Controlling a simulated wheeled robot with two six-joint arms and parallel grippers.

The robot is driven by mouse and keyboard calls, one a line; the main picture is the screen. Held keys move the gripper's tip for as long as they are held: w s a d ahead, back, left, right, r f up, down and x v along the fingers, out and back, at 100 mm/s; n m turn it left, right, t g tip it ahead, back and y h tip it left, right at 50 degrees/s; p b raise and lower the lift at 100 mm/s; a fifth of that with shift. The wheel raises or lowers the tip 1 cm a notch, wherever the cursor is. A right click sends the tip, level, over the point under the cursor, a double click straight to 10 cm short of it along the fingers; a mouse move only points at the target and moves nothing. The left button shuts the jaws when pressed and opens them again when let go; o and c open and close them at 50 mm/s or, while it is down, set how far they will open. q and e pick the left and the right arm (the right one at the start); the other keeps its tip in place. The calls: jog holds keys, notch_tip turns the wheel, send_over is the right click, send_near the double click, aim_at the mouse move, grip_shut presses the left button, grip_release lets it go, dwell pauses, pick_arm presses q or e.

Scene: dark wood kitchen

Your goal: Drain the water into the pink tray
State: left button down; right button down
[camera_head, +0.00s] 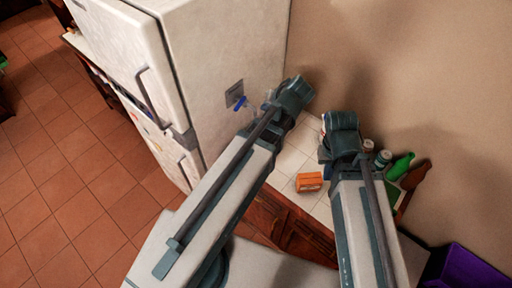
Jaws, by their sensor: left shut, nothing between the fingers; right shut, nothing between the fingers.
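A small tap with a blue handle (240,103) sits on a grey plate (234,93) on the side of the white fridge. I cannot make out any water. No pink tray shows in this view. My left arm reaches up from the lower left and its far joint is close to the right of the tap. My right arm rises from the lower right over the counter. The fingers of both grippers are hidden behind my own arm links, so I see neither gripper.
The white fridge (225,45) stands at the upper left. On the tiled counter (296,160) are an orange box (309,182), jars (382,159), a green bottle (400,166) and a brown bottle (416,175). A purple container (465,270) is at lower right. Tiled floor is open at left.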

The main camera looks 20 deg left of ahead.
dwell(0.5)
pick_arm(q)
jog(key=m+g+y+b, duration=0.3)
jog(key=g+b, duration=0.1)
jog(key=b, duration=0.7)
send_near(240, 104)
jog(key=s+a+f, duration=0.1)
jog(key=a+f, duration=0.2)
jog(key=f, duration=0.2)
jog(key=shift+s+a+f, duration=0.35)
jog(key=shift+a+f, duration=0.05)
